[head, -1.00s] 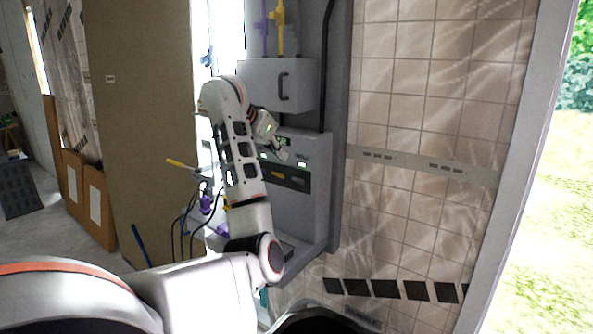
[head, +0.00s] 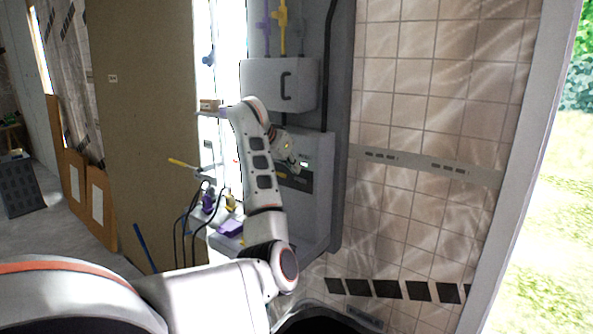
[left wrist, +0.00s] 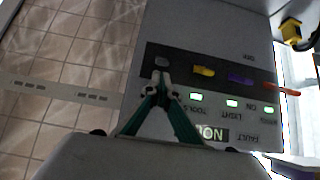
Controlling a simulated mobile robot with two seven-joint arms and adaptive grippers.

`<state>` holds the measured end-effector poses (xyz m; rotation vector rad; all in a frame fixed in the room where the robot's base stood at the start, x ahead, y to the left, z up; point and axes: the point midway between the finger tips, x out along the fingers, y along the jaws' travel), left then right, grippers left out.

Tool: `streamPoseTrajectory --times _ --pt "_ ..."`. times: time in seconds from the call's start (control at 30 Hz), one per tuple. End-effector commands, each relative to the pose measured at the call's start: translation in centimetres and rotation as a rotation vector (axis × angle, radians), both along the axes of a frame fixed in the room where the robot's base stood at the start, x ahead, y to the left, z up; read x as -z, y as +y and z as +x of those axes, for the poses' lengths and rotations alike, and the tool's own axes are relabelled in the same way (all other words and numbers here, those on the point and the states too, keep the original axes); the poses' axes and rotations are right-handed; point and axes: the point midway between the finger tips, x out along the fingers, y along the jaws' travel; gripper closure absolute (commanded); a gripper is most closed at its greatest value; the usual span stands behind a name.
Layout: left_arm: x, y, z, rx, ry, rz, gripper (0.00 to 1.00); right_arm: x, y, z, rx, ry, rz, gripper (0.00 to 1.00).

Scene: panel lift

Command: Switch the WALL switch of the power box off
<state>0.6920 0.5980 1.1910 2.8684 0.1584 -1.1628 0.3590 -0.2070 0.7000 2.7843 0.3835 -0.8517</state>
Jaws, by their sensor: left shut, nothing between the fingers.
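The power box (head: 312,212) is a grey cabinet on the wall beside the tiles. In the left wrist view its panel (left wrist: 205,30) appears upside down, with a dark strip bearing a grey knob (left wrist: 162,62), a yellow switch (left wrist: 204,71), a purple switch (left wrist: 241,78) and an orange switch (left wrist: 284,91). Several small green lights line the strip's edge. I cannot tell which switch is labelled WALL. My left gripper (head: 303,169) is at the panel; its fingertips (left wrist: 161,87) are shut and empty, close to the grey knob. I cannot tell if they touch it. My right gripper is not in view.
A grey box with a handle (head: 286,88) is above the panel. A tiled wall (head: 400,120) with a grey rail is on the right. Purple and yellow plugs with dark cables are at lower left of the cabinet. A brown board (head: 145,130) stands farther left.

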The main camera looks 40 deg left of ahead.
Motion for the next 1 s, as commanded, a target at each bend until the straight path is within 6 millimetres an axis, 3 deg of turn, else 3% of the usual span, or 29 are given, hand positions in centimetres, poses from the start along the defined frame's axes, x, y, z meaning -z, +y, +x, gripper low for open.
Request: streamPoseTrajectory --times 0.23,0.67,1.0 --pt "1.3 0.1 1.3 0.000 0.000 0.000 1.00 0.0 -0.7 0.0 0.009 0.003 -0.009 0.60" --pt "1.4 0.2 1.4 -0.001 -0.002 0.001 1.00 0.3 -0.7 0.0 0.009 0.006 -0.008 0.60" --pt "1.8 0.1 1.3 0.000 -0.044 0.003 1.00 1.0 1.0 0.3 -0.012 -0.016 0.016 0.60"
